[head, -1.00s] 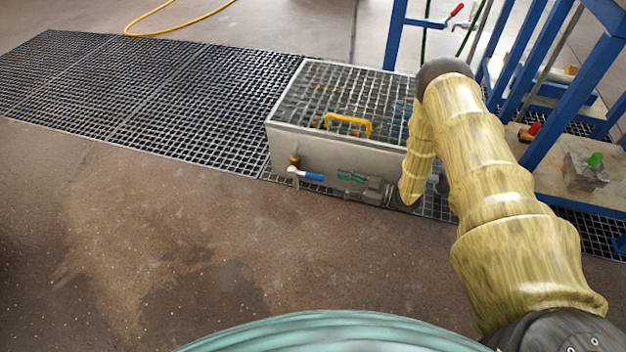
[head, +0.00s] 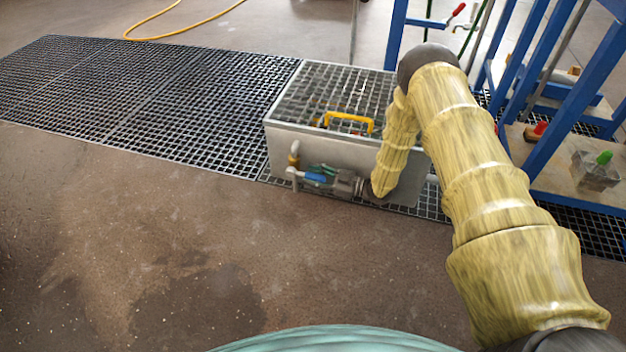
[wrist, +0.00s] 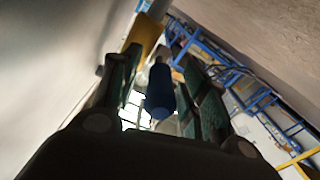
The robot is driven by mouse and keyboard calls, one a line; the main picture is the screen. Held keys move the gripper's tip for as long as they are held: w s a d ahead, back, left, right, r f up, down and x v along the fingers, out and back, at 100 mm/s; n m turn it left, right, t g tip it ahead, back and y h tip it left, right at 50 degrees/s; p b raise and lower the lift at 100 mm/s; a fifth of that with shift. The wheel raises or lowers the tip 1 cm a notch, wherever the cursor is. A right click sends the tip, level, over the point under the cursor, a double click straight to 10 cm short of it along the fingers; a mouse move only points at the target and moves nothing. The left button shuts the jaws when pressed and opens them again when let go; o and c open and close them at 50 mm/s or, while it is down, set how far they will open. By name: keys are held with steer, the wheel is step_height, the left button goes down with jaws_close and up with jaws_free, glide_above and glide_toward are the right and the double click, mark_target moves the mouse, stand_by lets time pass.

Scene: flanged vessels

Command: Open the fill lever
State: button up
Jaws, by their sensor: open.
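The fill lever, a blue-handled lever (head: 314,177), is on a small brass valve at the left end of the grey tank's front wall. My gripper (head: 321,175) is at the lever's right, its teal-padded fingers spread around the blue grip. In the wrist view the blue grip (wrist: 160,92) stands between the open fingers of my gripper (wrist: 164,78), with gaps visible on both sides. The brass valve body (wrist: 147,36) shows beyond it. Part of the lever is hidden by the fingers in the head view.
The grey tank (head: 330,150) has a grating top and a yellow handle (head: 349,122). Its pale wall fills the wrist view's left. A blue frame (head: 566,110) with red and green valve handles stands at right. Floor in front of the tank is clear.

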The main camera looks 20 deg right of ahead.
steer(key=shift+w, duration=0.1)
jaws_close()
steer(key=shift+r+p, duration=0.2)
steer(key=shift+p, duration=0.2)
